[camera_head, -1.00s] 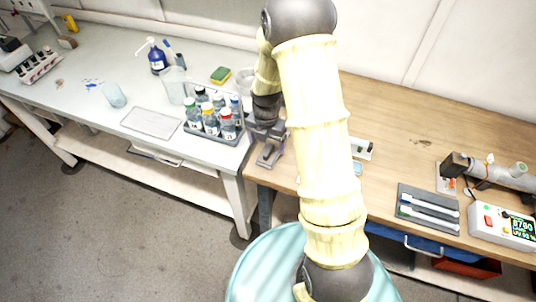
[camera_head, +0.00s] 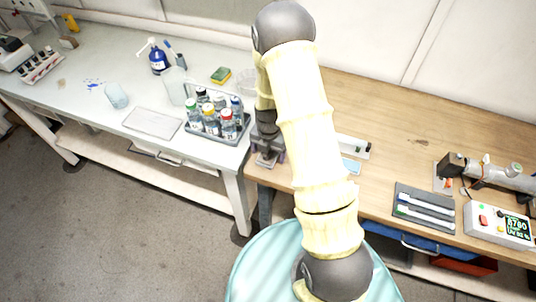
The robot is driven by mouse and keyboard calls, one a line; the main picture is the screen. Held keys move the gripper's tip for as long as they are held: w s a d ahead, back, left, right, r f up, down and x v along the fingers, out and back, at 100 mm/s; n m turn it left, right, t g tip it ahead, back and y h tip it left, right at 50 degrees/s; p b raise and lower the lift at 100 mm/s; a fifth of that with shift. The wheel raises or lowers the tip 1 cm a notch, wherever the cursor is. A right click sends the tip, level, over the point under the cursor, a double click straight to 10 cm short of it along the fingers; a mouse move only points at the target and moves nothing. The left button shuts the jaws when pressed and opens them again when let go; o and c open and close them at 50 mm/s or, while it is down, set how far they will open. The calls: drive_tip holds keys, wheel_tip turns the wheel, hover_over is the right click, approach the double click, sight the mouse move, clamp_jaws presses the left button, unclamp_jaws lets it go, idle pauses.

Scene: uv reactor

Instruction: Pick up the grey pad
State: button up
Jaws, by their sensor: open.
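My gripper (camera_head: 267,155) is at the left end of the wooden bench, close to its front edge and just right of the bottle rack. It is open. Its fingertips are small and dark, and a small grey piece shows at them. I cannot tell whether this is the grey pad or part of the gripper, or whether they touch. A dark grey flat holder (camera_head: 404,190) with two white sticks lies further right on the bench. A small light blue flat piece (camera_head: 351,166) lies just right of my arm. My arm hides the bench between.
A grey rack (camera_head: 190,131) of several capped bottles stands on the white table, left of my gripper. A pale flat tray (camera_head: 152,122), a beaker (camera_head: 116,95) and a sponge (camera_head: 221,75) are there too. A display box (camera_head: 497,224) stands at the right.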

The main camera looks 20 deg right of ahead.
drive_tip(key=shift+c, duration=0.2)
drive_tip(key=c, duration=1)
drive_tip(key=shift+c, duration=0.2)
wheel_tip(320, 180, up, 10)
drive_tip(key=shift+r+b, duration=0.1)
drive_tip(key=shift+b, duration=1)
drive_tip(key=o, duration=0.3)
drive_tip(key=shift+c, duration=0.9)
